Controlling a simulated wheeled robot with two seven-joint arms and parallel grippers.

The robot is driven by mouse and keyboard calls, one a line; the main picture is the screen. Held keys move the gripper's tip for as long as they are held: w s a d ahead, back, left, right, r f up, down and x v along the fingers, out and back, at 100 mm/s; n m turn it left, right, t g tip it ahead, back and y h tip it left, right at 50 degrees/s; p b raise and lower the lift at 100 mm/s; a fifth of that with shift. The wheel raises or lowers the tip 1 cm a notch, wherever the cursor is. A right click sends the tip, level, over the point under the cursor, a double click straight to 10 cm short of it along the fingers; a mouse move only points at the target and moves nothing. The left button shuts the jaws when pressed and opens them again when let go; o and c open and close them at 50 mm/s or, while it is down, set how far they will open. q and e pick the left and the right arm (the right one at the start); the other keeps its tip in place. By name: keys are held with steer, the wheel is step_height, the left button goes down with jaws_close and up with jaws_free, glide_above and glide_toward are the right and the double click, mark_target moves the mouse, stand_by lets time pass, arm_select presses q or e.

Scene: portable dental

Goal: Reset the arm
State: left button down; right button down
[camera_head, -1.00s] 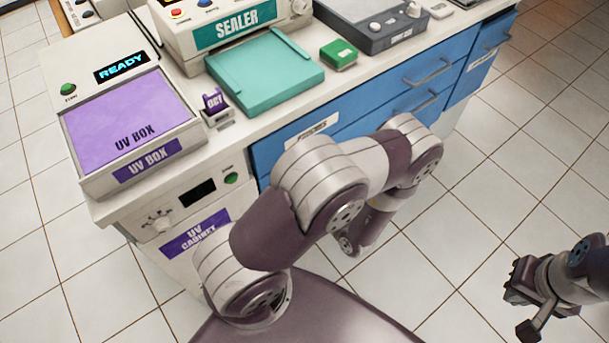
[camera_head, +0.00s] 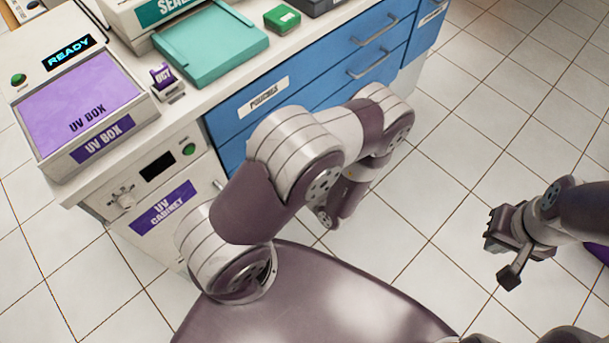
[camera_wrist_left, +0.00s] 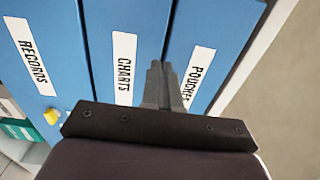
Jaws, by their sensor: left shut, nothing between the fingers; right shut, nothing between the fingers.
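My left arm (camera_head: 300,160) reaches forward, bent, in front of the cabinet in the head view. Its gripper is hidden there behind the arm's links. In the left wrist view my left gripper (camera_wrist_left: 163,85) is shut and empty, with the blue drawer fronts (camera_wrist_left: 145,25) behind its fingers; I cannot tell the exact gap. My right gripper (camera_head: 492,236) is at the right of the head view, over the tiled floor, shut and empty, clear of the furniture.
The counter holds the UV box (camera_head: 80,105) showing READY, a small purple-labelled holder (camera_head: 170,92), a teal tray (camera_head: 210,50) and a green block (camera_head: 282,17). Below are the UV cabinet (camera_head: 135,170) and blue drawers (camera_head: 240,140). The floor (camera_head: 470,150) at right is open.

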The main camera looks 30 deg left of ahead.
arm_select(q)
steer(key=v, duration=0.8)
steer(key=shift+s+d, duration=0.1)
steer(key=shift+d, duration=0.05)
